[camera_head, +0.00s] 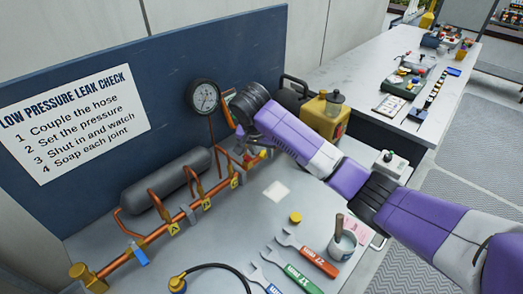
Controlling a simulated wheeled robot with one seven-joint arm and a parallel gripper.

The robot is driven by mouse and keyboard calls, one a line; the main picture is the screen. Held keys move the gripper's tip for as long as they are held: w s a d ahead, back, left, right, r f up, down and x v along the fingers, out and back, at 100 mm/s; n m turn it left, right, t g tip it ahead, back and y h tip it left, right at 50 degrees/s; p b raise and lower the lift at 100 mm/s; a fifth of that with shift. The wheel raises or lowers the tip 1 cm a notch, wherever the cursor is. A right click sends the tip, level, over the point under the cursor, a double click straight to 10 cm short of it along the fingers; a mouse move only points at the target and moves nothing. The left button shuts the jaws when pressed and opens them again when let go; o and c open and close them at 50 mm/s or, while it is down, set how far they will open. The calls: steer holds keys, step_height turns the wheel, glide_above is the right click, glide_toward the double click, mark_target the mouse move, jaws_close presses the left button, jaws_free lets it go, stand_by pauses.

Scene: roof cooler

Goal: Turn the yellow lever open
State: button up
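A copper pipe (155,236) runs along the bench in front of a grey cylinder (168,181), with several yellow tags on it. A small red and yellow part (257,155) sits at the pipe's far right end; I cannot tell whether it is the yellow lever. A blue lever (138,256) hangs at the pipe's near left. My gripper (242,132) points down just above the pipe's right end, close to the red and yellow part. Its fingers are small and partly hidden by my wrist, so their opening and any contact are unclear.
A round gauge (204,96) stands before the blue panel (130,70). Wrenches (305,254), a cup with a brush (343,245), a yellow cap (295,218) and a black hose (222,267) occupy the bench front. A yellow machine (325,117) stands beyond my arm.

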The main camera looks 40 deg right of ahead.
steer(key=shift+c, duration=0.5)
jaws_close()
steer(key=shift+r, duration=0.15)
